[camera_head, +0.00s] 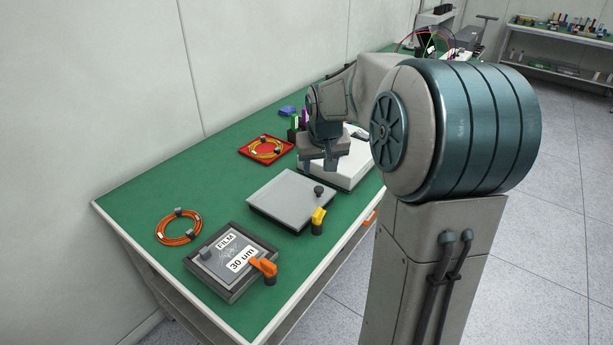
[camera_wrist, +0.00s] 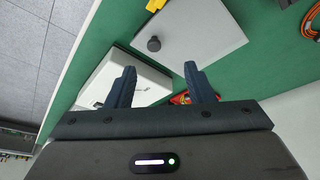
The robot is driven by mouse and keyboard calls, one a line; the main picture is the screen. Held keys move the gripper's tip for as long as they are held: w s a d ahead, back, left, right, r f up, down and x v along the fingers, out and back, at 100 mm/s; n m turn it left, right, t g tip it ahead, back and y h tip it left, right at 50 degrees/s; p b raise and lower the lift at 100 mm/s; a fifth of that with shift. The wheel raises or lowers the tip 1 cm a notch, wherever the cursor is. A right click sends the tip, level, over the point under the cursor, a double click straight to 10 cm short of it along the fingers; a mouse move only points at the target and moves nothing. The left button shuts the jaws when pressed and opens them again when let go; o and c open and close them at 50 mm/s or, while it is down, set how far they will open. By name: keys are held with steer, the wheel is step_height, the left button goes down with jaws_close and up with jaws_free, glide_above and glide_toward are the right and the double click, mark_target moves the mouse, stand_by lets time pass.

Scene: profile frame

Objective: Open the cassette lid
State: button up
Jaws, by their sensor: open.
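A flat grey case with a closed lid (camera_head: 285,200) and a dark knob (camera_head: 318,190) on it lies on the green bench; I take it as the cassette. In the wrist view its lid (camera_wrist: 195,35) and knob (camera_wrist: 153,44) show beyond my fingers. A yellow-topped latch (camera_head: 318,216) stands at its near right edge. My gripper (camera_head: 318,162) hangs above the bench, behind the grey case and near the white box. In the wrist view my gripper (camera_wrist: 159,70) is open, with nothing between the fingers and apart from the knob.
A case labelled "FILM 30 um" (camera_head: 212,262) with an orange latch (camera_head: 264,267) lies nearest. An orange cable coil (camera_head: 180,240) lies beside it. A red tray (camera_head: 246,150) holds a yellow coil. A white box (camera_head: 345,178) stands under my gripper. Green bench between them is clear.

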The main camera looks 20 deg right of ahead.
steer(key=w+d, duration=0.2)
glide_toward(319, 188)
steer(key=x, duration=0.8)
steer(key=shift+f, duration=0.1)
jaws_close()
